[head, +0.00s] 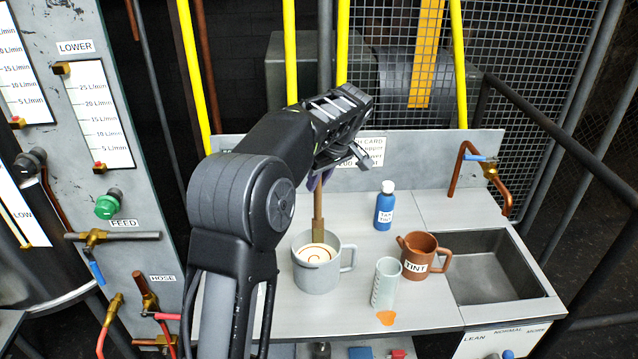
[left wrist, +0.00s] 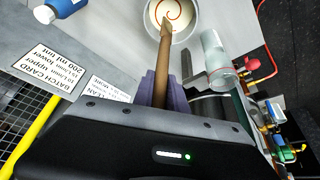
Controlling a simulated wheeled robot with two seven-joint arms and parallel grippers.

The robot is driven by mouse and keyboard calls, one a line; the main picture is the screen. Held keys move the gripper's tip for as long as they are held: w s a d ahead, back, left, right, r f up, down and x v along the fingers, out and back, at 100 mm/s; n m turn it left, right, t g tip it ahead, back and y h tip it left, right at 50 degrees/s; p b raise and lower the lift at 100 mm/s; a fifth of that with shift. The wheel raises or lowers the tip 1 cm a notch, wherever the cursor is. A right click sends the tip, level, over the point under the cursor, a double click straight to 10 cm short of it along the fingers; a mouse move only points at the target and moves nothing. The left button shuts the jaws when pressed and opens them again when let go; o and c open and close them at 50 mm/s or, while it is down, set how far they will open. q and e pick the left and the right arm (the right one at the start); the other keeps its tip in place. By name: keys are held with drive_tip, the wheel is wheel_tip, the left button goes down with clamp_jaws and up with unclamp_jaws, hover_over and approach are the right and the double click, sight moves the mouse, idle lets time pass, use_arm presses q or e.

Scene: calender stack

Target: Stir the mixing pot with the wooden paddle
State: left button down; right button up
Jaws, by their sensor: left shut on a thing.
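The mixing pot (head: 318,272) is a light grey mug-like pot with a handle on its right, standing on the counter. It holds cream liquid with a reddish-brown swirl. The wooden paddle (head: 319,215) stands nearly upright with its lower end in the pot, at the back of the liquid. My left gripper (head: 325,176) is shut on the paddle's upper part, above the pot. In the left wrist view the paddle (left wrist: 161,70) runs from between the purple finger pads (left wrist: 162,92) to the pot (left wrist: 172,38). The paddle's top is hidden by the gripper. My right gripper is not in view.
A blue bottle (head: 384,210), a brown TINT jug (head: 420,254) and a clear measuring cylinder (head: 386,284) stand right of the pot. An orange patch (head: 386,318) lies in front. A sink (head: 490,268) with a copper tap (head: 478,165) is at right. A gauge panel (head: 95,200) stands at left.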

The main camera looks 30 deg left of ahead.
use_arm(q)
drive_tip(key=shift+s+r+p, duration=0.15)
drive_tip(key=shift+r+p, duration=0.3)
drive_tip(key=shift+r, duration=0.45)
drive_tip(key=shift+s+r+p, duration=0.1)
drive_tip(key=shift+r+p, duration=0.3)
drive_tip(key=shift+r, duration=0.45)
